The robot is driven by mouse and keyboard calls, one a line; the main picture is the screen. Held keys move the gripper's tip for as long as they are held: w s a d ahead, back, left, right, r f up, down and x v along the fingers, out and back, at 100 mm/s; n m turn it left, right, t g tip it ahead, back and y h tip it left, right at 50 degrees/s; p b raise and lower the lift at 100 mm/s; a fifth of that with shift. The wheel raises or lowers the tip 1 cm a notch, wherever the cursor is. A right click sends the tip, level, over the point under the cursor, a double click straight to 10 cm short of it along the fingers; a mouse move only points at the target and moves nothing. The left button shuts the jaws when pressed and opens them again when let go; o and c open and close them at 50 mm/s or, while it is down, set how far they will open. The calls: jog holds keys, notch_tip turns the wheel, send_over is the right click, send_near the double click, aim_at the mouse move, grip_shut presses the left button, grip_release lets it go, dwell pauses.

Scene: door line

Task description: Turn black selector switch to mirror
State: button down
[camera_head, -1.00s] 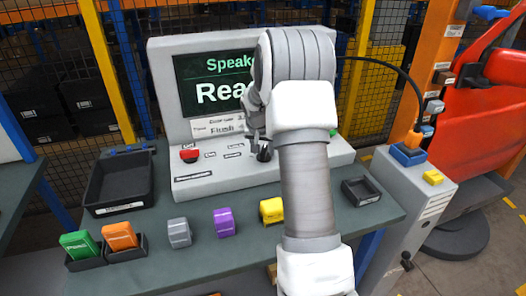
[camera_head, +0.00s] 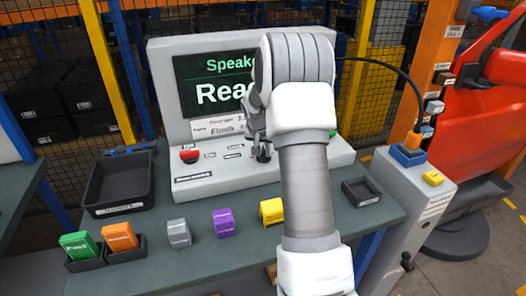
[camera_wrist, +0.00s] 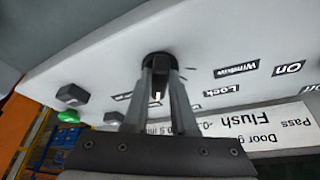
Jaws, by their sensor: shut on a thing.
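The black selector switch (camera_wrist: 159,64) is a round knob on the light grey console panel. In the wrist view my gripper (camera_wrist: 160,84) has its two fingers closed on the switch's handle. In the head view my gripper (camera_head: 259,145) reaches down from the left side of my arm to the switch (camera_head: 263,155), which is partly hidden by the fingers. Small black labels stand around the switch in the wrist view; which one its handle points to I cannot tell.
A red button (camera_head: 189,155) sits at the console's left. A green button (camera_wrist: 68,116) and a dark knob (camera_wrist: 72,94) lie on the panel's other side. The screen (camera_head: 212,82) stands behind. Several coloured blocks and a black tray (camera_head: 120,208) are on the table.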

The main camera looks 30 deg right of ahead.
jog(key=n+p, duration=0.1)
jog(key=n, duration=0.1)
jog(key=shift+s+d+r+n+t+y+p, duration=0.1)
jog(key=shift+s+d+n+t+y+p, duration=0.1)
jog(key=shift+n+t+y+p, duration=0.15)
jog(key=shift+d+n+t+y+p, duration=0.15)
jog(key=shift+n+y+p, duration=0.25)
jog(key=shift+n, duration=0.35)
jog(key=shift+a+n+t+y+p, duration=0.15)
jog(key=shift+n+p, duration=0.3)
jog(key=shift+n, duration=0.25)
jog(key=shift+d, duration=0.1)
jog(key=c, duration=0.7)
grip_release()
jog(key=v, duration=1.7)
jog(key=shift+r+p, duration=0.15)
jog(key=shift+p, duration=0.25)
